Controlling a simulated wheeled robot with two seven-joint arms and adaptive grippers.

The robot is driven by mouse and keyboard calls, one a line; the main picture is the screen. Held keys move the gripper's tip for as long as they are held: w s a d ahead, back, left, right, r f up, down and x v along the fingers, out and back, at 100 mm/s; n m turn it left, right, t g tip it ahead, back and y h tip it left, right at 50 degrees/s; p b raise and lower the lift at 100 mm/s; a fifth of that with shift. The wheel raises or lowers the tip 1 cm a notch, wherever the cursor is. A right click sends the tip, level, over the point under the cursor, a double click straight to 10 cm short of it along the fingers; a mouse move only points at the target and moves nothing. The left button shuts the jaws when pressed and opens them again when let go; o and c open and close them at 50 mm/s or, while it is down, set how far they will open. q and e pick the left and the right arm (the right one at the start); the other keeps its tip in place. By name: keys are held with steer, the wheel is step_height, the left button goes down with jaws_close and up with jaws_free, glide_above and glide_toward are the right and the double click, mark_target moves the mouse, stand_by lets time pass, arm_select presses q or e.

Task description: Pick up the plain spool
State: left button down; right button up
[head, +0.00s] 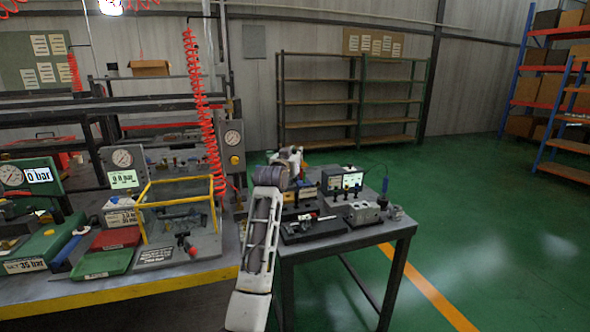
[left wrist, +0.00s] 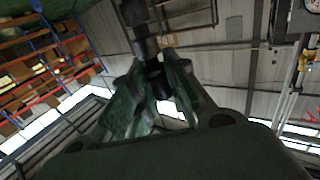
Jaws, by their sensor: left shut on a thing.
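My left gripper (left wrist: 152,82) is shut on a dark, stepped, rod-like piece (left wrist: 147,46), which looks like the spool. The piece sticks out beyond the fingertips toward the top of the left wrist view. The held piece cannot be made out there. My right gripper is in neither view.
The dark table (head: 345,240) carries a black tray (head: 314,231), a grey metal block (head: 362,213), a lit display unit (head: 343,182) and a blue-handled upright tool (head: 383,190). At left, a bench holds gauges and a yellow-framed cage (head: 147,212). The green floor at right is clear.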

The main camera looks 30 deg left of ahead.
arm_select(q)
steer(key=shift+r, duration=1.75)
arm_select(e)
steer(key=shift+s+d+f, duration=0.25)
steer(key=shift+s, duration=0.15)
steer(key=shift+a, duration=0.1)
